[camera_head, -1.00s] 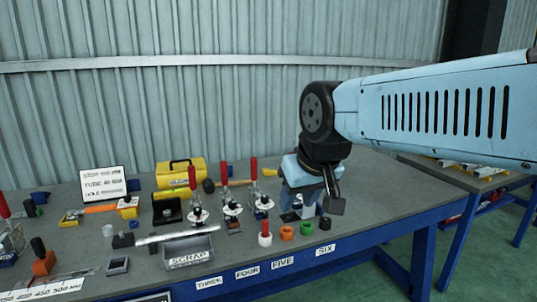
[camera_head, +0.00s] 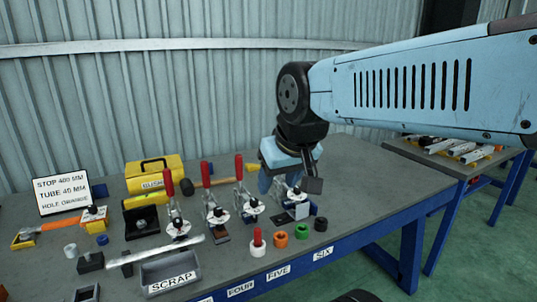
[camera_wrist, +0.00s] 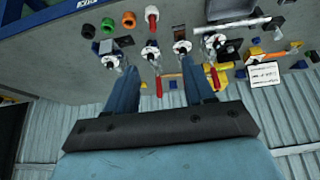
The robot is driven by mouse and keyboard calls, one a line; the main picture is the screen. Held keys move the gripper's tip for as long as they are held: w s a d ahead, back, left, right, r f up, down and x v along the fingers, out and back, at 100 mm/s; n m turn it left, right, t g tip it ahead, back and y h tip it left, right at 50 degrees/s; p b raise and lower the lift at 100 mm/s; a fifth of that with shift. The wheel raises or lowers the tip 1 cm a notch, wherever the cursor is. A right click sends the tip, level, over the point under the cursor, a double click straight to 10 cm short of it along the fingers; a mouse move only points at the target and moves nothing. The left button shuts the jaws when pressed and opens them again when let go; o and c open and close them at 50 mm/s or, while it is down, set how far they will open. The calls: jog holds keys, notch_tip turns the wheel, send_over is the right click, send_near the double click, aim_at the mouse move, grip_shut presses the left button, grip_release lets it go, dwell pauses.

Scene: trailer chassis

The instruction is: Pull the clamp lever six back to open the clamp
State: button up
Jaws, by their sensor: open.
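Clamp six (camera_head: 292,192) stands on the bench behind the SIX label (camera_head: 322,253), the rightmost of the row of clamps. Its lever is hidden behind my gripper in the head view. My gripper (camera_head: 280,183) hangs over this clamp, pointing down, with its fingers apart. In the wrist view my gripper (camera_wrist: 160,68) shows two blue fingers spread wide with nothing held between them. Clamp six (camera_wrist: 112,60) shows there beside the tip of the left finger; its lever cannot be made out. The neighbouring clamp (camera_head: 249,207) has an upright red lever (camera_head: 239,168).
More red-levered clamps (camera_head: 214,213) stand to the left. Orange (camera_head: 281,240), green (camera_head: 302,231) and black (camera_head: 320,224) collars and a red-topped white piece (camera_head: 258,245) lie in front. A mallet (camera_head: 195,182) lies behind. The bench's right end (camera_head: 365,175) is clear.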

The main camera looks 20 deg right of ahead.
jog(key=w+d+f+t+h, duration=0.1)
jog(key=w+d+f+t, duration=0.3)
jog(key=w, duration=0.6)
jog(key=w+d+f+t+h, duration=0.1)
jog(key=w+d+f, duration=0.1)
jog(key=w+d, duration=0.6)
jog(key=w+d+f+t+h, duration=0.1)
jog(key=w+d+f+t, duration=0.25)
jog(key=w, duration=0.75)
jog(key=w+d+f+m+t, duration=0.1)
jog(key=w+d+f+t, duration=0.1)
jog(key=d+f+t, duration=0.35)
jog(key=w+d, duration=0.1)
jog(key=w, duration=0.3)
jog(key=w+d+g, duration=0.1)
jog(key=w, duration=0.4)
jog(key=w+d+f+g, duration=0.1)
jog(key=w, duration=0.4)
jog(key=shift+d+y, duration=0.1)
jog(key=shift+y, duration=0.3)
grip_shut()
